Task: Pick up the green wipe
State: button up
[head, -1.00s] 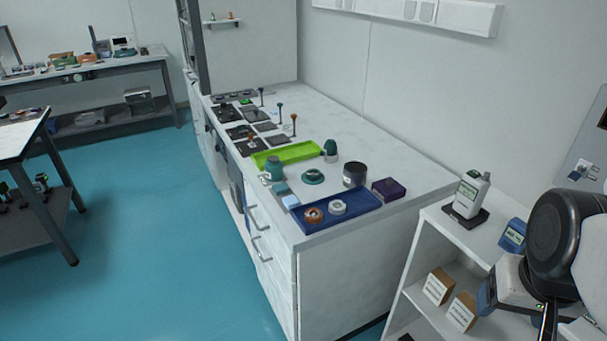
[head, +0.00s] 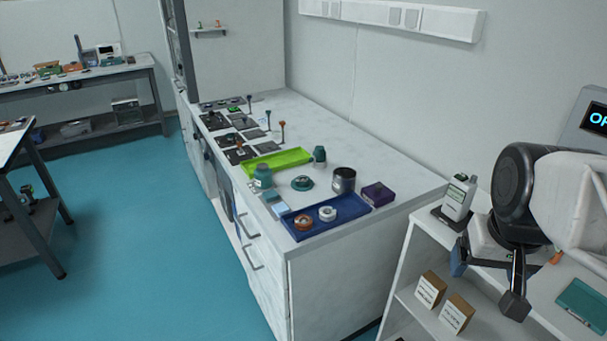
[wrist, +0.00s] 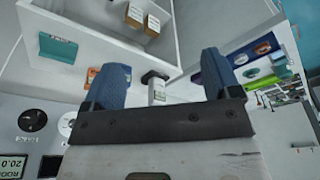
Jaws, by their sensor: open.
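A flat dark-green rectangle (head: 582,303), which looks like the green wipe, lies on the white shelf top at the lower right of the head view. It also shows at the upper left of the wrist view (wrist: 58,47), outside the fingers and apart from them. My gripper (head: 487,283) hangs over the shelf unit, to the left of the green rectangle. In the wrist view my gripper (wrist: 158,85) has its two blue fingers wide apart, with nothing held.
A white handheld meter (head: 459,198) stands on the shelf top beside my gripper. A small orange thing (head: 556,258) lies near the wipe. Two cardboard boxes (head: 431,290) sit on the lower shelf. The bench holds a lime tray (head: 277,164) and a blue tray (head: 345,210).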

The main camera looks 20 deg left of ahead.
jog(key=w+a+r+n, duration=0.1)
jog(key=w+a, duration=0.3)
jog(key=w, duration=0.4)
jog(key=w+a+r+n, duration=0.1)
jog(key=w+a, duration=0.4)
jog(key=w, duration=0.3)
jog(key=n+g, duration=0.2)
jog(key=n, duration=0.4)
send_over(271, 193)
jog(key=f, duration=2)
jog(key=shift+s+d+f, duration=0.1)
jog(key=shift+d+f, duration=0.2)
jog(key=shift+f, duration=0.1)
jog(key=shift+a+f, duration=0.15)
jog(key=shift+a, duration=0.15)
jog(key=shift+f, duration=0.15)
jog(key=shift+f, duration=1.15)
jog(key=shift+f, duration=0.15)
